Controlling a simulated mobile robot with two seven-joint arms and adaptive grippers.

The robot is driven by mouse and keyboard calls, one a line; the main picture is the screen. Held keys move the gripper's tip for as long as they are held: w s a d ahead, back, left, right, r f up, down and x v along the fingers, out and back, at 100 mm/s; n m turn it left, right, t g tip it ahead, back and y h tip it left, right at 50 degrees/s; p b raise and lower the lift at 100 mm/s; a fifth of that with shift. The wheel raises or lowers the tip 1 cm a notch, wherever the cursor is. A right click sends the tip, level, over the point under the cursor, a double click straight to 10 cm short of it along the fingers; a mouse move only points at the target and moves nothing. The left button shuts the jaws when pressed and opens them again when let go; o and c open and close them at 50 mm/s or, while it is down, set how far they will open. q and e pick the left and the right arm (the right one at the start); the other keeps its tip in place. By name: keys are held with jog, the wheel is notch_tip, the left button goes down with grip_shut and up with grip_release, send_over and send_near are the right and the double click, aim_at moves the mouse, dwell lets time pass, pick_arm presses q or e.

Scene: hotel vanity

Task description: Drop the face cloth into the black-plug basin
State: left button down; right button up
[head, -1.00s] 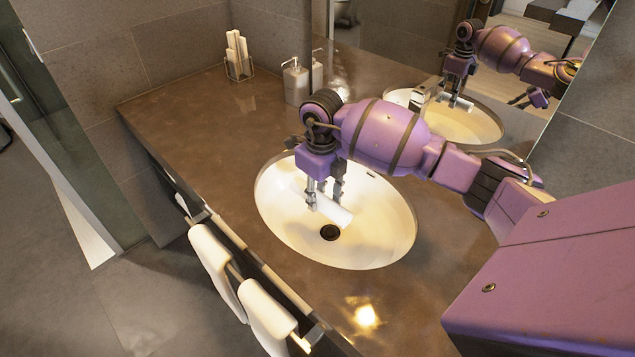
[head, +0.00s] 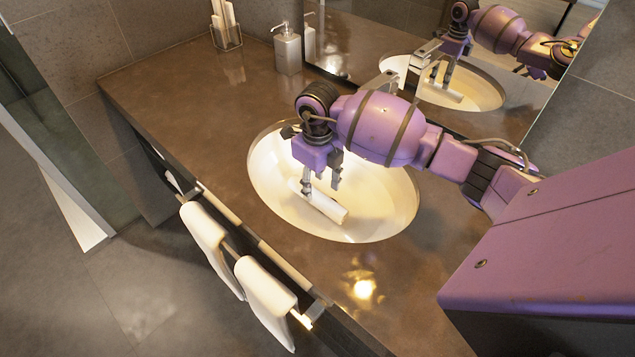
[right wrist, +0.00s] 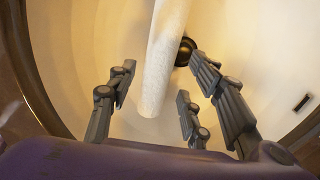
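The face cloth (head: 325,206) is a white rolled cylinder lying in the oval cream basin (head: 385,215). My right gripper (head: 321,187) is above it in the basin, its fingers spread. In the right wrist view the cloth (right wrist: 163,60) passes between the open fingers (right wrist: 160,86), with a gap on both sides. The black plug (right wrist: 185,50) shows beside the cloth there, partly covered by it. In the head view the plug is hidden. My left gripper is not in view.
A chrome faucet (head: 388,80) stands behind the basin, near the mirror (head: 350,45). A soap dispenser (head: 288,52) and a holder with white rolls (head: 226,35) stand at the back. White towels (head: 262,290) hang on the front rail. The brown counter's left part (head: 190,110) is clear.

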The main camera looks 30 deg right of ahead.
aim_at(318, 194)
jog(key=shift+o, duration=0.6)
notch_tip(318, 194, up, 12)
jog(key=shift+s, duration=0.1)
dwell(1.2)
